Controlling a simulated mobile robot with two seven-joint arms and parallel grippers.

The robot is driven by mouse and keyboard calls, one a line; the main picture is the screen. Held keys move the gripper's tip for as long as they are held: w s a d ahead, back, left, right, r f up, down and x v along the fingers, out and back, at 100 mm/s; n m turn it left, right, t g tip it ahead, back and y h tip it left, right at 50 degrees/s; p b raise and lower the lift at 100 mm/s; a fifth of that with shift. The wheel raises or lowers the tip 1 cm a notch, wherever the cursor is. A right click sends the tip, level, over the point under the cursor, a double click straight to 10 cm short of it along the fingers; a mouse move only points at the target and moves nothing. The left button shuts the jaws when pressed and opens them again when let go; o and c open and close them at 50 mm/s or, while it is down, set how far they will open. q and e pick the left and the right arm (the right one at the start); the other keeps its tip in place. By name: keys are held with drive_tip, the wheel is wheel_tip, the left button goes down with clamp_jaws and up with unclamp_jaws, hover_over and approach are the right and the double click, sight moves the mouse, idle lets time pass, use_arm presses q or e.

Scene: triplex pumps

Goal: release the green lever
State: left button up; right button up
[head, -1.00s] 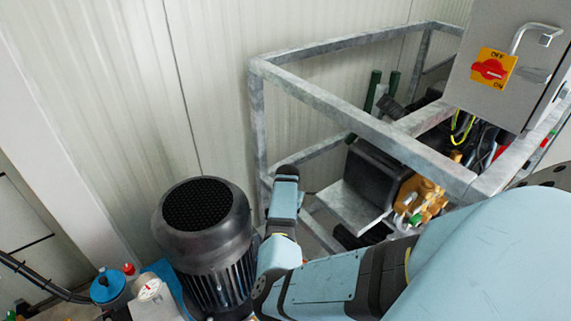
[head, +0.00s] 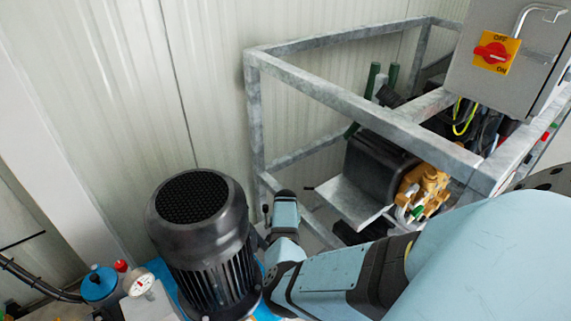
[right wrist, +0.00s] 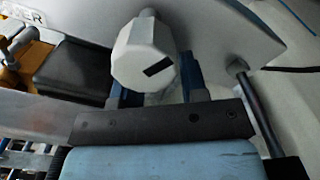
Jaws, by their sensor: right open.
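No single green lever stands out clearly. In the head view a small green piece (head: 417,211) sits on the orange-yellow pump head (head: 424,185), and dark green upright handles (head: 372,80) stand behind the frame. I cannot tell which is the lever. The right wrist view shows no green lever. There, my right gripper (right wrist: 160,92) is open, with two dark blue fingers apart and nothing seen held. A pale, faceted knob (right wrist: 141,50) with a dark slot covers part of the space between the fingers. In the head view the right fingertips are hidden. My left gripper is out of view.
A black finned motor (head: 200,235) stands close left of my right wrist. A galvanised frame (head: 330,95) surrounds the pump. A grey box with a red OFF/ON switch (head: 492,52) is at upper right. A pressure gauge (head: 140,284) and blue cap (head: 99,283) are at lower left.

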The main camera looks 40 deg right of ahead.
drive_tip(key=c, duration=0.7)
clamp_jaws()
